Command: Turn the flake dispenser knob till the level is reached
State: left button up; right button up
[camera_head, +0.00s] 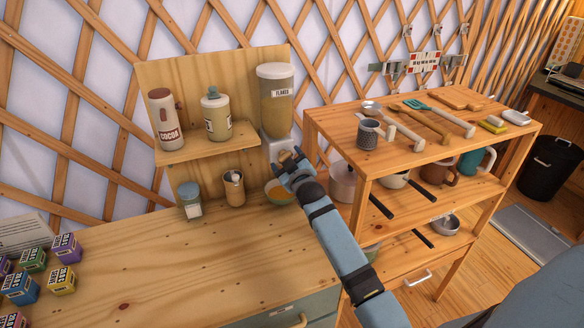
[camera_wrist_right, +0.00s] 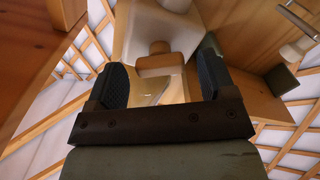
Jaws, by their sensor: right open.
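The flake dispenser (camera_head: 277,90) stands against the wooden back panel, a clear tank labelled FLAKES with a grey lid over a white base. A yellowish bowl (camera_head: 278,192) sits below its base, partly hidden by my arm. My right gripper (camera_head: 288,163) is in front of the dispenser's base and hides the knob in the head view. My left gripper is out of view.
A small shelf left of the dispenser holds a cocoa canister (camera_head: 165,120) and a jar (camera_head: 215,115). A wooden rack (camera_head: 350,165) with utensils and mugs stands close right.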

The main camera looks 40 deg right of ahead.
jog(key=b+v, duration=0.2)
jog(key=v, duration=1.1)
jog(key=shift+s, duration=0.3)
jog(key=shift+f, duration=0.1)
